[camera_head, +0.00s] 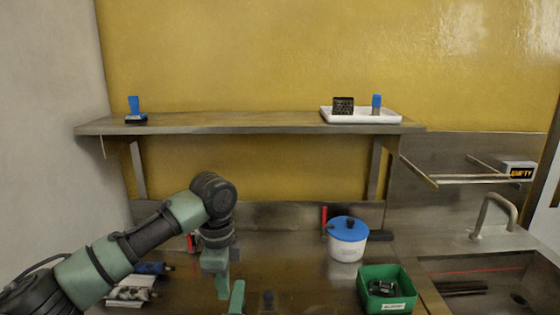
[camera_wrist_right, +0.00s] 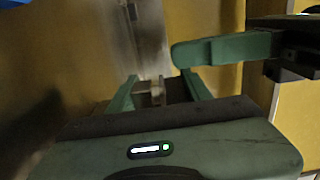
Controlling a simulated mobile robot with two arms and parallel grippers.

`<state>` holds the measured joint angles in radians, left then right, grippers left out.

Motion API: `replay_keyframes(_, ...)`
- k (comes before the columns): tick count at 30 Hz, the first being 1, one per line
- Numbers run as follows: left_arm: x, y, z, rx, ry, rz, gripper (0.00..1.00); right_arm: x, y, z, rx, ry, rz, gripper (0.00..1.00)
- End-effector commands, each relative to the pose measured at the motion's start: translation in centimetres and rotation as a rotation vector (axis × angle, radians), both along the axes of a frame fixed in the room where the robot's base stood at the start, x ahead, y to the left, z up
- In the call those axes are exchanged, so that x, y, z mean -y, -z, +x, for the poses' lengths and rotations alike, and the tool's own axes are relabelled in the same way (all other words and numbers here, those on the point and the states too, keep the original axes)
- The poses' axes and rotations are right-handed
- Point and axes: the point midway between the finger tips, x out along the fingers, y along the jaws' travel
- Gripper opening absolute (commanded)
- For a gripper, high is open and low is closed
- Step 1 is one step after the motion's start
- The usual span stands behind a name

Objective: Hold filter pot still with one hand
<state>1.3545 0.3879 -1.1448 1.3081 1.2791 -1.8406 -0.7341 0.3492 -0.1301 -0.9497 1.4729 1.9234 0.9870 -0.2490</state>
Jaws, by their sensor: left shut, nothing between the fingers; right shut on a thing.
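A white pot (camera_head: 345,248) with a blue lid and dark knob stands upright on the steel counter, right of centre in the head view; I cannot tell whether it is the filter pot. My left gripper (camera_head: 226,286) points down over the counter, left of this pot and apart from it. It is shut and empty. In the right wrist view my right gripper (camera_wrist_right: 157,86) is shut on a small pale thing (camera_wrist_right: 156,92), too dark and small to name. A green bar-like part (camera_wrist_right: 225,49) crosses close beyond it. The right gripper is not clearly seen in the head view.
A green bin (camera_head: 388,287) with dark items stands right of the pot, beside the sink (camera_head: 500,285). The shelf (camera_head: 230,123) above holds a white tray (camera_head: 362,117) and a blue-topped item (camera_head: 134,108). Small items (camera_head: 130,294) lie at the counter's left.

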Motion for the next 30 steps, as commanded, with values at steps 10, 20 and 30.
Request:
replay_keyframes(10, -0.4, -1.9, 0.2, 0.001, -0.001, -0.001, 0.0, 0.0, 0.1, 0.0, -0.002, 0.0, 0.0, 0.0)
replay_keyframes(20, -0.4, -5.6, 0.2, 0.001, 0.0, 0.0, 0.0, 0.0, 0.1, 0.0, -0.002, 0.0, 0.0, 0.0)
replay_keyframes(30, -0.4, -6.0, 0.2, 0.0, -0.001, 0.0, 0.0, 0.0, 0.1, 0.0, -0.002, 0.0, 0.0, 0.0)
